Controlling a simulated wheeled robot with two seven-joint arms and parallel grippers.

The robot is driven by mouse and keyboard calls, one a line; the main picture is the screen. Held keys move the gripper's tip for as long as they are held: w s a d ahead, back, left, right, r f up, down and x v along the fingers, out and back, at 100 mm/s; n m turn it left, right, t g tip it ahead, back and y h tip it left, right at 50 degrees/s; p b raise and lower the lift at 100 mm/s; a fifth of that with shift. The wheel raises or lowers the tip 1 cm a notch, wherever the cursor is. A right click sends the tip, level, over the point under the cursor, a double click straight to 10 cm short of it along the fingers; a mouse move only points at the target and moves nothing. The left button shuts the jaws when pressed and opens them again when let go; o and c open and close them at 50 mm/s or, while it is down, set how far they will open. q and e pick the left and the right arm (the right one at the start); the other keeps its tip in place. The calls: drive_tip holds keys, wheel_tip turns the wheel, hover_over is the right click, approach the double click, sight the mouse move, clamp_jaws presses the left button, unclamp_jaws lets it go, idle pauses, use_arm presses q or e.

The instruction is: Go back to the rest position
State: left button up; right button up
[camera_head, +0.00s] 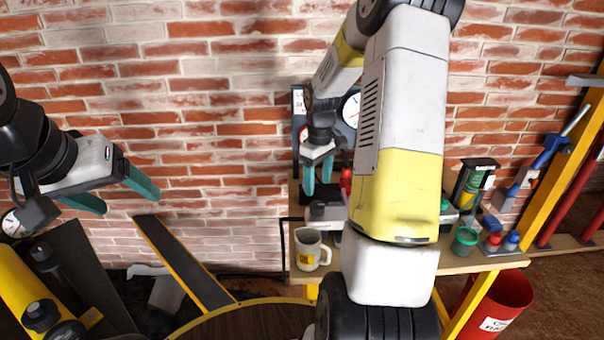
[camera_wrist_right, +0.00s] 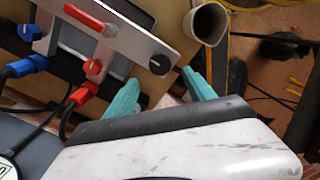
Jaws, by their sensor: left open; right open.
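My left gripper (camera_head: 112,193) is at the left in the head view, in front of the brick wall. Its two teal fingers are apart with nothing between them. My right gripper (camera_head: 318,176) is in the middle of the head view, over the workbench and near the grey device with valves. Its teal fingers point down and are apart and empty. They also show in the right wrist view (camera_wrist_right: 163,97), beside the metal plate with red and blue knobs (camera_wrist_right: 115,45). My right arm hides part of the bench.
A white mug (camera_head: 308,250) stands at the bench's (camera_head: 465,262) front left. A green cup (camera_head: 465,240), a drill-like tool and a blue clamp are at the bench's right. A red bin (camera_head: 500,300) is below. A dark sloping board (camera_head: 183,262) and a round wooden table (camera_head: 245,322) are at lower left.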

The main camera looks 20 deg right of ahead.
drive_tip(key=s+a+r+m+t, duration=0.2)
drive_tip(key=s+a+r, duration=0.2)
drive_tip(key=s+r, duration=0.2)
drive_tip(key=s+a+r+m+t+y, duration=0.1)
drive_tip(key=s+a+r+t, duration=0.1)
drive_tip(key=s+a+r, duration=0.2)
drive_tip(key=s+a+r+m+t+y, duration=0.1)
drive_tip(key=s+a+r, duration=0.3)
drive_tip(key=s+r, duration=0.6)
drive_tip(key=shift+s+a+m+t, duration=0.15)
drive_tip(key=shift+s+m+t, duration=0.55)
drive_tip(key=shift+s, duration=0.45)
